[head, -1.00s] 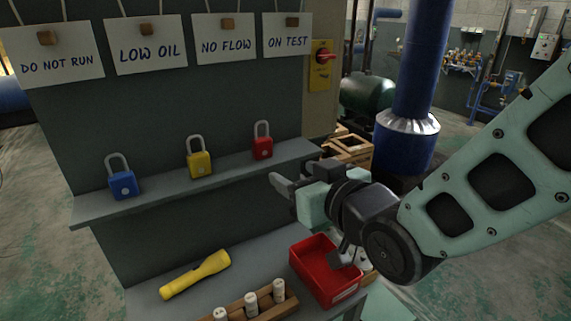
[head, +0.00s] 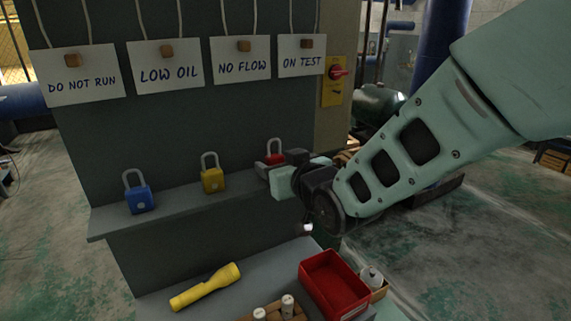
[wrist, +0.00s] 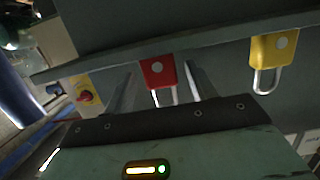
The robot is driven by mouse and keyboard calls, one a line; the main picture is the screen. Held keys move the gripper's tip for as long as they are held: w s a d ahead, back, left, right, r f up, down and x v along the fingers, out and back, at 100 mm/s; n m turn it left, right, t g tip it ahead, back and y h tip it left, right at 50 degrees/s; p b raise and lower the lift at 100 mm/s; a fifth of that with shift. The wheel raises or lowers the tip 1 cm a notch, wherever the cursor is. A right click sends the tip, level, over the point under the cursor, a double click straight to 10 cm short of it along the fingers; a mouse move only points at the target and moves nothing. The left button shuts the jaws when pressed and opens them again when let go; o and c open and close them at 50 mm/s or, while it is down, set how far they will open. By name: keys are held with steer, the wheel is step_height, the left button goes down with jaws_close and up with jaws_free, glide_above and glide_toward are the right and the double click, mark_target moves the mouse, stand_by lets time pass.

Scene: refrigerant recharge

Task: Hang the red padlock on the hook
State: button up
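The red padlock (head: 271,159) stands upright at the right end of the grey shelf (head: 170,216), its lower part hidden by my gripper (head: 276,168) in the head view. In the wrist view, which is upside down, the red padlock (wrist: 158,72) lies between the two spread fingers of my gripper (wrist: 160,71). A gap shows on each side of the padlock, so the gripper is open around it. I cannot make out a free hook in either view.
A yellow padlock (head: 212,179) and a blue padlock (head: 139,198) stand left on the shelf. Several hanging signs (head: 170,62) are above. A yellow switch panel (head: 333,88) with a red knob is at right. A flashlight (head: 206,287) and red bin (head: 333,286) lie below.

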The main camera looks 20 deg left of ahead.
steer(key=c, duration=0.8)
steer(key=shift+r, duration=0.1)
steer(key=shift+r, duration=0.1)
steer(key=shift+r+p, duration=0.3)
steer(key=shift+r, duration=0.4)
steer(key=shift+f+b+v, duration=0.25)
steer(key=shift+b+v, duration=0.25)
steer(key=shift+v, duration=0.9)
steer(key=shift+f+b+v, duration=0.25)
steer(key=shift+b+v, duration=0.3)
steer(key=shift+v, duration=0.85)
steer(key=shift+f+b+v, duration=0.25)
steer(key=shift+b+v, duration=0.25)
steer(key=shift+v, duration=0.9)
steer(key=shift+s+d, duration=0.1)
steer(key=shift+d, duration=0.05)
